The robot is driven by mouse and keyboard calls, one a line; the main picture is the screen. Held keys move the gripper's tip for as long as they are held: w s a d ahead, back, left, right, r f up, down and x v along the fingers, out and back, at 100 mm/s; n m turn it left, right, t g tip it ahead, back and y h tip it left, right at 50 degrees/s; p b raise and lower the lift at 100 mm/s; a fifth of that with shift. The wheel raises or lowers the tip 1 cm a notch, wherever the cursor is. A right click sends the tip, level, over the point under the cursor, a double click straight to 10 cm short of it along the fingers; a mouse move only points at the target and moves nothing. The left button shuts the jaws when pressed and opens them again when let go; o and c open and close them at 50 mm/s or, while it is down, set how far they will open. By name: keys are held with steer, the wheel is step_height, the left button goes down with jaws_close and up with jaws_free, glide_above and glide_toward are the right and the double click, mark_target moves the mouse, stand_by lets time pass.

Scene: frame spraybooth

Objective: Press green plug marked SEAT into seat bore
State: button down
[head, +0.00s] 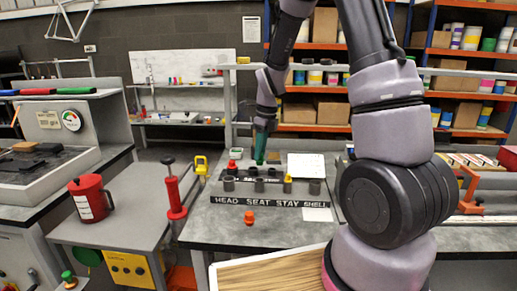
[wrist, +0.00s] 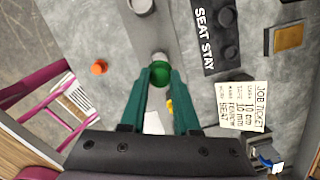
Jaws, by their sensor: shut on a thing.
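My gripper (wrist: 160,85) is shut on the green plug (wrist: 160,72), which sits between the green fingertips in the wrist view. A pale round shape shows just past the plug; I cannot tell whether they touch. In the head view my gripper (head: 261,148) points down over the back of the dark rack (head: 262,200) on the bench. The rack's front strip reads HEAD, SEAT, STAY, SHELL. Part of this lettering, SEAT STAY (wrist: 212,38), shows in the wrist view. Any marking on the plug is unreadable. I cannot make out which opening is the seat bore.
An orange cap (head: 249,217) lies on the bench in front of the rack, and a yellow plug (head: 287,184) stands on it. A job ticket (wrist: 243,105) lies nearby. Purple tubes (wrist: 50,100) show at lower left in the wrist view. A red pump (head: 174,190) stands left.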

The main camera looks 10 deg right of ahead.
mark_target(261, 159)
stand_by(0.3)
steer(key=shift+f, duration=2.45)
steer(key=shift+f, duration=1.35)
steer(key=c, duration=0.6)
jaws_free()
steer(key=shift+o, duration=0.2)
